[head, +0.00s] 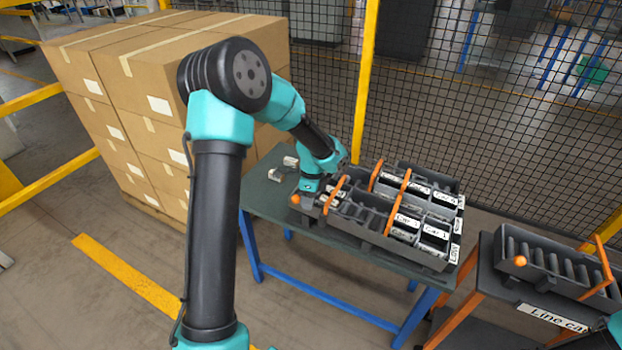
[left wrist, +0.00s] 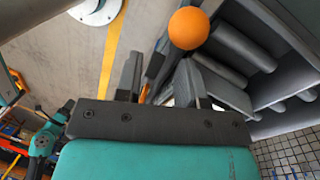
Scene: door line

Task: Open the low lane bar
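The dark grey lane rack (head: 375,238) stands on a table and carries several upright orange bars. The front-left orange bar (head: 334,194) stands just right of my left gripper (head: 308,198). An orange ball knob (head: 295,199) shows at the rack's left end, beside the gripper. In the left wrist view the knob (left wrist: 189,28) is beyond the fingertips. The left gripper (left wrist: 158,82) has its fingers apart, with a dark strip and a bit of orange between them. I cannot tell whether they touch it. Which bar is the low one is not readable. My right gripper is out of view.
Labelled grey bins (head: 436,232) fill the rack's right part. Small pale items (head: 283,171) lie on the table behind the gripper. A second roller tray (head: 548,262) with an orange bar and knob is at right. Stacked cartons (head: 140,110) and a mesh fence (head: 480,120) stand behind.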

